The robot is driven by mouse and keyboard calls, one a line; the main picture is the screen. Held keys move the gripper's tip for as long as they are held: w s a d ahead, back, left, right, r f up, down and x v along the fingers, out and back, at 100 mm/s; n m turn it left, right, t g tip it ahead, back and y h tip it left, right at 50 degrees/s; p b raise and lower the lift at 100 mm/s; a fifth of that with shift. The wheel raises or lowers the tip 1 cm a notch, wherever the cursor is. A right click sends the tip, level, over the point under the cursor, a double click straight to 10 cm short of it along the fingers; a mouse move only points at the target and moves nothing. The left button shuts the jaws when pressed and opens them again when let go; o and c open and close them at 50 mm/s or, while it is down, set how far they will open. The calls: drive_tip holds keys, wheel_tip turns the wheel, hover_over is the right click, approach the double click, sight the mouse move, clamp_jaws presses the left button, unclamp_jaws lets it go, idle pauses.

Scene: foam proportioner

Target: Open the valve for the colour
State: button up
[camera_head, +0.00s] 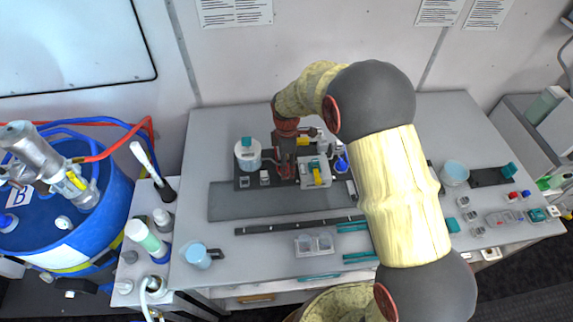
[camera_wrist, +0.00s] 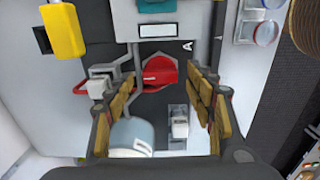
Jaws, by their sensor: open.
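My gripper (camera_head: 285,165) points down over the dark equipment plate in the head view. In the wrist view its fingers (camera_wrist: 160,80) are open and well apart. A red part (camera_wrist: 157,73), perhaps a valve handle, shows between the fingertips, with a red line running left from it. Grey pipework (camera_wrist: 103,82) is beside the left finger. I cannot tell whether the fingers touch anything. I cannot tell for certain which part is the colour valve.
A pale cylindrical container (camera_wrist: 131,137) stands close to the left finger, and a small white block (camera_wrist: 180,126) is close to the right one. A blue drum (camera_head: 60,215) stands left of the table (camera_head: 215,285).

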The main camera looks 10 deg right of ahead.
drive_tip(key=shift+f, duration=0.45)
drive_tip(key=shift+c, duration=0.3)
drive_tip(key=c, duration=1.1)
